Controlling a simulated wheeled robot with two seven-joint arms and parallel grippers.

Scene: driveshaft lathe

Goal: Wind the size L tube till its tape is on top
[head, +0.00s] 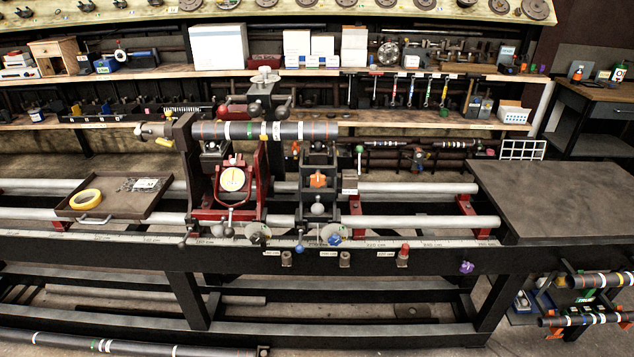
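A dark tube (218,130) lies level across the lathe, with its left end at the upright headstock plate (186,150). It carries white, green, yellow and red bands near its middle and right part. I cannot read a size mark on it, so I cannot tell whether it is the size L tube. Which band is the tape, and whether it faces up, is too small to tell. A red stand with a round dial (233,179) and a dark stand with an orange knob (318,180) are below the tube. Neither gripper is in view.
A brown tray (130,208) with a yellow tape roll (86,199) sits on the rails at left. A bare dark table (560,195) is at right. Other banded tubes lie at the lower left (130,347) and on a right rack (590,319). Loaded shelves stand behind.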

